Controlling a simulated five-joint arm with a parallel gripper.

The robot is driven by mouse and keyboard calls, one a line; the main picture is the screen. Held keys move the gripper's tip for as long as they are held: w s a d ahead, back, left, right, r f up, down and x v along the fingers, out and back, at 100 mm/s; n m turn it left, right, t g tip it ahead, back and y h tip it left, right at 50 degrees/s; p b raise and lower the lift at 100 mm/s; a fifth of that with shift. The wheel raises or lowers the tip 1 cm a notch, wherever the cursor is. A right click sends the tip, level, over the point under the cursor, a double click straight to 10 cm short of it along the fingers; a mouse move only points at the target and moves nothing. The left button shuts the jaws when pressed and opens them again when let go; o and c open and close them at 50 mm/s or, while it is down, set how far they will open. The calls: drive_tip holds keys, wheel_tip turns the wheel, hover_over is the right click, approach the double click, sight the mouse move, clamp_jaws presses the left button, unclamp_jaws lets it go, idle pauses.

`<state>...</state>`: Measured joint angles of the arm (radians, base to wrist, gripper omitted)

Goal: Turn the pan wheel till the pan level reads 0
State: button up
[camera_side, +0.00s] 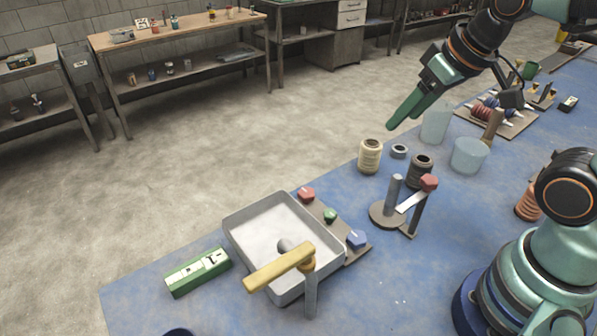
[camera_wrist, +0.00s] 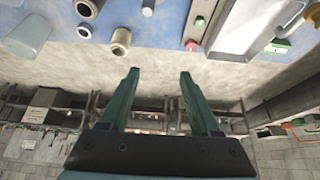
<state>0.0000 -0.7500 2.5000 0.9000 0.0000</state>
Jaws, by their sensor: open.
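A grey tray-like pan (camera_side: 236,238) stands near the table's front left corner. A plate beside it carries a red knob (camera_side: 306,194), a green knob (camera_side: 330,215) and a blue knob (camera_side: 357,239). I cannot tell which of these, if any, is the pan wheel. A green level-like block (camera_side: 184,281) lies left of the pan; its reading is too small to tell. My gripper (camera_side: 397,122) is open and empty, raised in the air well above and beyond the knobs. In the wrist view the open jaws (camera_wrist: 159,76) show, with the red knob (camera_wrist: 191,45) ahead.
A yellow bar (camera_side: 275,270) on a post reaches over the pan. A crank with a red grip (camera_side: 429,181) stands right of the knobs. A cream spool (camera_side: 370,156), a dark spool (camera_side: 420,170) and clear cups (camera_side: 468,155) stand behind. Blue table is bare in front.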

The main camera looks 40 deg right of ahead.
drive_tip(key=shift+o, duration=1)
drive_tip(key=shift+w, duration=0.1)
drive_tip(key=n+g, duration=0.6)
drive_tip(key=n, duration=0.3)
hover_over(307, 192)
wheel_tip(307, 192, down, 10)
wheel_tip(307, 192, down, 11)
drive_tip(key=shift+f, duration=0.2)
clamp_jaws()
